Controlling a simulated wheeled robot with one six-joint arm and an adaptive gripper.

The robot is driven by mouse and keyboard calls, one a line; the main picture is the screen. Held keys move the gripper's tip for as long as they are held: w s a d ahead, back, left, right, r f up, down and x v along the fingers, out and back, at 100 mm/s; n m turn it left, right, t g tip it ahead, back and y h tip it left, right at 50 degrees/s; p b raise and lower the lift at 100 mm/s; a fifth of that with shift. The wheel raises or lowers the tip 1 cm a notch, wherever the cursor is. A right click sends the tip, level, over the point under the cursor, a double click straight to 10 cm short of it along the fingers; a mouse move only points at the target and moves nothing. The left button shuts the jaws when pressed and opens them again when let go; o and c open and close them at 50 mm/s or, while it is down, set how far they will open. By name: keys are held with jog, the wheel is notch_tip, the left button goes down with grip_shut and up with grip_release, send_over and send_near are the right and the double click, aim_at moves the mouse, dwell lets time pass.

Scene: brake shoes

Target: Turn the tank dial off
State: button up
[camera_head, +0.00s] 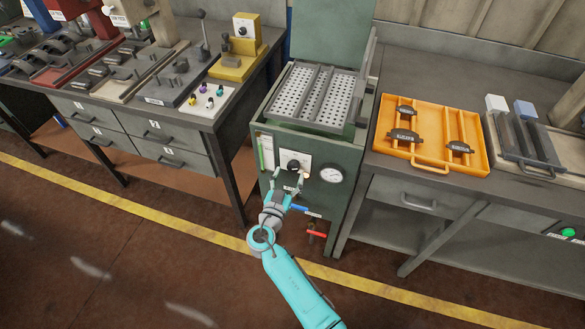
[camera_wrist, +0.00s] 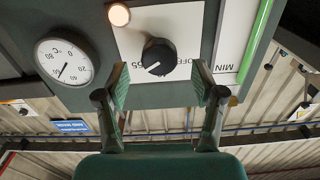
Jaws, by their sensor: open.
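The tank dial, a black round knob (camera_wrist: 158,57) with a white pointer line, sits on a white plate on the front of the green tank (camera_head: 268,203). In the wrist view its pointer slants toward the lower left. Lettering beside it is partly covered, so I cannot read the setting surely. The dial also shows in the head view (camera_head: 294,165). My gripper (camera_wrist: 160,83) is open and empty, with one finger on each side of the dial's position in the picture. In the head view my gripper (camera_head: 288,179) is just in front of the dial plate; contact is not visible.
A round temperature gauge (camera_wrist: 64,62) and a lit lamp (camera_wrist: 119,14) are beside the dial. Blue (camera_head: 299,208) and red (camera_head: 317,234) valve handles stick out below. A perforated basket (camera_head: 311,94) is in the tank top. An orange tray (camera_head: 471,167) lies on the right bench.

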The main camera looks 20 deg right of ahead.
aim_at(292, 169)
jog(key=shift+x, duration=1.95)
jog(key=shift+c, duration=0.2)
jog(key=c, duration=1.1)
